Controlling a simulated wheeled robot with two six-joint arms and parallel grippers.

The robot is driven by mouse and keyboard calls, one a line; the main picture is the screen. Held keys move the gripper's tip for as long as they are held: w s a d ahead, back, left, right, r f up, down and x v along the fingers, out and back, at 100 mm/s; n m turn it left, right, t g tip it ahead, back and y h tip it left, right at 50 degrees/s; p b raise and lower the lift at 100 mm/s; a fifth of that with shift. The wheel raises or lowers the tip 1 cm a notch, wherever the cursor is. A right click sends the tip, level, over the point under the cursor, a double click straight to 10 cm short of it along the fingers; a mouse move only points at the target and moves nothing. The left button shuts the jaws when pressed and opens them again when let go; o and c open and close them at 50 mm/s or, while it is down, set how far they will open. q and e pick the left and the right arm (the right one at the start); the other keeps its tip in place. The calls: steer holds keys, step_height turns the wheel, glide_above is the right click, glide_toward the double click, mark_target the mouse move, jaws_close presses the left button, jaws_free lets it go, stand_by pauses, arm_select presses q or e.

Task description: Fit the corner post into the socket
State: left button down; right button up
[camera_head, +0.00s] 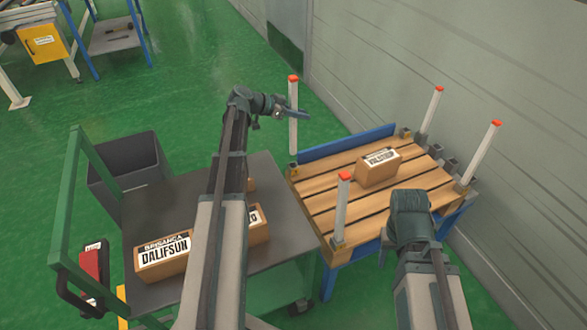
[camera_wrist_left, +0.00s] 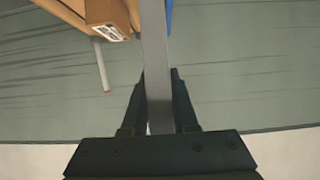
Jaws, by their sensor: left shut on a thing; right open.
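My left gripper (camera_head: 290,114) is shut on a white corner post (camera_head: 293,135) with a red top. The post stands about upright at the pallet's back left corner.
The wooden pallet (camera_head: 322,189) carries a cardboard box (camera_head: 378,167). Other red-topped posts stand at its front left (camera_head: 342,210), back right (camera_head: 431,110) and right (camera_head: 480,152) corners. A grey cart (camera_head: 190,215) with boxes stands left. The wall (camera_head: 440,50) is close behind.

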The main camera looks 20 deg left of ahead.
arm_select(q)
steer(key=shift+f+b, duration=5)
steer(key=shift+f, duration=0.15)
steer(key=shift+f, duration=0.15)
steer(key=c, duration=0.7)
jaws_free()
steer(key=p, duration=0.6)
glide_toward(296, 137)
steer(key=shift+w+a+f, duration=0.2)
steer(key=shift+w+a, duration=0.05)
steer(key=shift+w, duration=0.1)
steer(key=shift+a, duration=0.1)
